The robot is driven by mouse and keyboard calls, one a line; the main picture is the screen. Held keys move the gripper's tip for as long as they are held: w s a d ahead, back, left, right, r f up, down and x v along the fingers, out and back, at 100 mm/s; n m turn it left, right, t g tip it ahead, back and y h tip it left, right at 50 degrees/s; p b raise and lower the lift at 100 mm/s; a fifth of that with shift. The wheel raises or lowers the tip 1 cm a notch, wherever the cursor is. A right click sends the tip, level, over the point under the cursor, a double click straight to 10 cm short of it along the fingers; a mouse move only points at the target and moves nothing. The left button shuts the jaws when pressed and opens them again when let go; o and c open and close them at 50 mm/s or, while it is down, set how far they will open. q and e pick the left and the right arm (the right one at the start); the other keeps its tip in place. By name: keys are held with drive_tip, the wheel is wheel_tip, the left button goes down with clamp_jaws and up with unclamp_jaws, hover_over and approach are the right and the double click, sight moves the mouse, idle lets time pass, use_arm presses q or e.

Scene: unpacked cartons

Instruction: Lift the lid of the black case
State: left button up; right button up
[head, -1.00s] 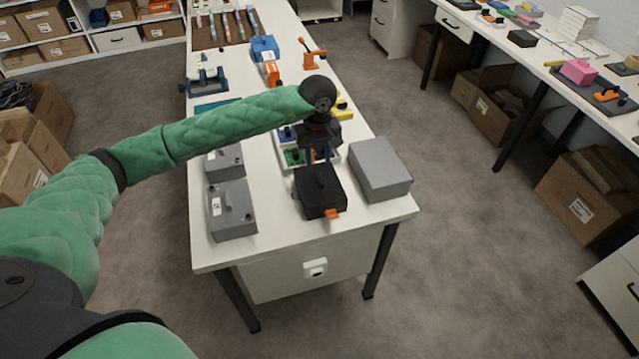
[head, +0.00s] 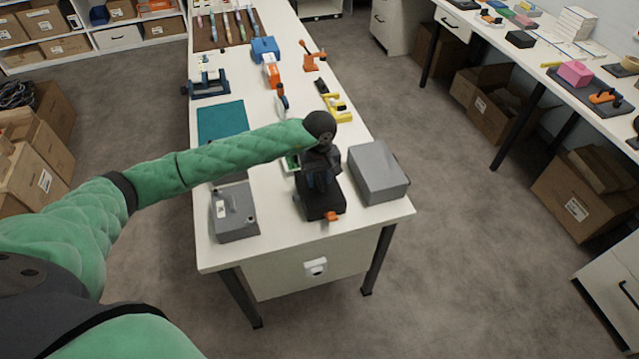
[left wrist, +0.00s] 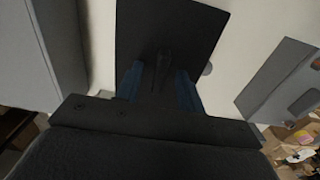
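The black case (head: 325,207) stands near the front edge of the white table, with an orange latch (head: 332,216) on its front. My left gripper (head: 321,181) points down over its lid and hides part of it. In the left wrist view, the dark lid (left wrist: 195,28) lies under the gripper. The blue fingers of the gripper (left wrist: 160,84) are apart, one on each side of the lid's narrow handle (left wrist: 162,62), with a gap visible. The lid looks closed. My right gripper is not in view.
A grey box (head: 378,172) stands close to the right of the case. A teal mat (head: 221,121) and a yellow tool (head: 335,103) lie farther back on the table (head: 285,240).

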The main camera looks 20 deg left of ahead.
use_arm(q)
drive_tip(key=shift+f, duration=0.3)
clamp_jaws()
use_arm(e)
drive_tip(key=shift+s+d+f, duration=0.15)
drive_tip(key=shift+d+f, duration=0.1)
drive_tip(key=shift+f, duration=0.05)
use_arm(q)
drive_tip(key=shift+r, duration=0.15)
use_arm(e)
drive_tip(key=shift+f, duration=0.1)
